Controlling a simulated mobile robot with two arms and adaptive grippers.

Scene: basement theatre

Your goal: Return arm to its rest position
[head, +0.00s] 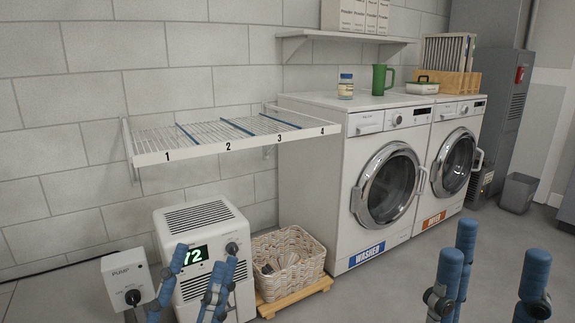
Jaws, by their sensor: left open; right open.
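My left gripper (204,260) shows at the bottom left, its blue fingers pointing up and spread apart. It is open and empty, and its fingers overlap the front of the white dehumidifier (205,220) in the picture. Whether they touch it I cannot tell. My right gripper (497,246) shows at the bottom right, open and empty, its blue fingers spread over the bare floor in the picture. The lower parts of both arms are cut off by the bottom edge.
A numbered wire rack (160,150) juts from the wall. A pump box (130,278) and a wicker basket (290,255) flank the dehumidifier. The washer (350,235) and dryer (445,205) stand at centre right, with a green mug (379,80) and jar (345,87) on top.

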